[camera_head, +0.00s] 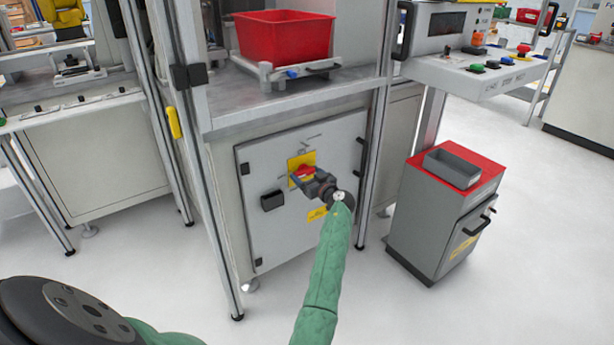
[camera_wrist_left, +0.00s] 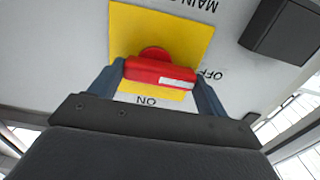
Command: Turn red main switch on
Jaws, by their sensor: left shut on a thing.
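The red main switch (camera_head: 304,173) is a rotary handle on a yellow plate (camera_head: 296,162) on the grey cabinet door. In the left wrist view the red handle (camera_wrist_left: 160,72) lies nearly level, slightly tilted, with its white mark at the right end, towards the printed OFF. The printed ON is below it. My left gripper (camera_head: 313,182) is at the switch, shut on the red handle, with one finger at each end of it in the left wrist view (camera_wrist_left: 160,85). The gripper partly hides the switch in the head view. My right gripper is not in view.
A black door latch (camera_head: 272,200) is beside the switch. Metal frame posts (camera_head: 375,140) flank the cabinet. A red bin (camera_head: 284,36) stands on the worktop above. A grey cart with a red top (camera_head: 483,185) stands to the right. The floor in front is clear.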

